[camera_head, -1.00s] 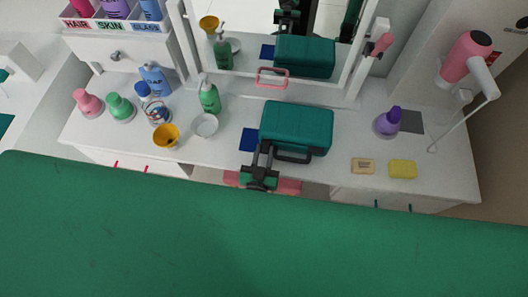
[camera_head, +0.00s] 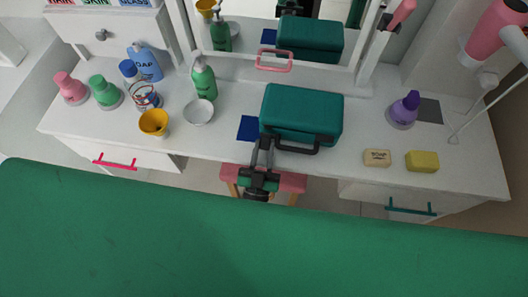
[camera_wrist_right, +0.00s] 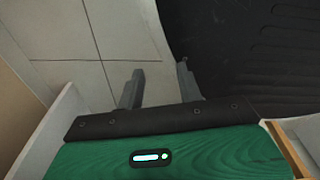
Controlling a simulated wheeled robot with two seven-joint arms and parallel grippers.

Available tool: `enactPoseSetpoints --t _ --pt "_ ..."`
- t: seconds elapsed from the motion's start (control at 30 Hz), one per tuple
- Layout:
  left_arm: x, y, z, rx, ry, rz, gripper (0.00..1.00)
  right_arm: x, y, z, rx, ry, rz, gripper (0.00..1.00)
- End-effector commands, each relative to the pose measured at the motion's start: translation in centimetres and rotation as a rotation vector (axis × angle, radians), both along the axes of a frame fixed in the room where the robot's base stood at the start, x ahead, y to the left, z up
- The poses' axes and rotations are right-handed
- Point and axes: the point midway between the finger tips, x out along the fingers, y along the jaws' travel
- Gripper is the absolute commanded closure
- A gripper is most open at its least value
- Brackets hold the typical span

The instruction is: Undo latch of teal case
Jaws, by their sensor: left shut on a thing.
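The teal case (camera_head: 302,114) stands closed on the white vanity top, its dark handle (camera_head: 298,147) at the front. My left gripper (camera_head: 263,146) reaches up from below to the case's front edge, left of the handle. It is shut at the place of the latch; the fingers hide the latch itself, so its state cannot be told. My right gripper (camera_wrist_right: 160,70) shows only in the right wrist view. Its fingers are apart and empty, above floor tiles.
A blue pad (camera_head: 247,128) lies left of the case, near a white bowl (camera_head: 199,112) and a green pump bottle (camera_head: 204,79). The soap bar (camera_head: 377,158), yellow sponge (camera_head: 422,162) and purple bottle (camera_head: 404,109) stand right. A mirror rises behind; a pink stool (camera_head: 292,182) is below.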

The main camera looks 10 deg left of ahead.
Motion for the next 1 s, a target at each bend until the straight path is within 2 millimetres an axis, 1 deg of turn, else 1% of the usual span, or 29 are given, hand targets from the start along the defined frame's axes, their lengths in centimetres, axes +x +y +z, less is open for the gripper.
enactPoseSetpoints --t 0.03,0.13,0.47,0.5,0.57,0.6,0.87,1.0 --pt "0.0 0.0 -0.4 0.000 -0.016 -0.001 0.97 0.5 0.1 -0.4 0.001 -0.006 -0.001 0.64" --pt "-0.1 0.0 -0.3 -0.002 -0.033 -0.002 0.97 1.0 0.2 -0.3 0.001 -0.008 -0.001 0.64" --pt "-0.1 0.0 -0.1 -0.001 -0.037 -0.002 0.97 1.2 0.2 -0.1 0.001 -0.008 -0.002 0.64" --pt "-0.1 0.0 -0.1 -0.001 -0.037 -0.002 0.69 1.2 0.2 -0.1 0.001 -0.008 -0.002 0.64" --pt "-0.1 0.0 -0.2 -0.001 -0.037 -0.001 0.57 1.2 0.2 -0.1 0.001 -0.008 -0.002 0.64" --pt "-0.1 0.0 -0.2 -0.001 -0.037 -0.001 0.53 1.2 0.2 -0.1 0.001 -0.008 -0.002 0.64" --pt "-0.2 0.0 -0.2 -0.001 -0.036 -0.001 0.53 1.2 0.2 -0.2 0.001 -0.009 -0.001 0.64" --pt "-1.1 0.0 -0.9 -0.001 -0.035 -0.001 0.53 1.2 0.2 -0.5 0.001 -0.007 -0.002 0.64"
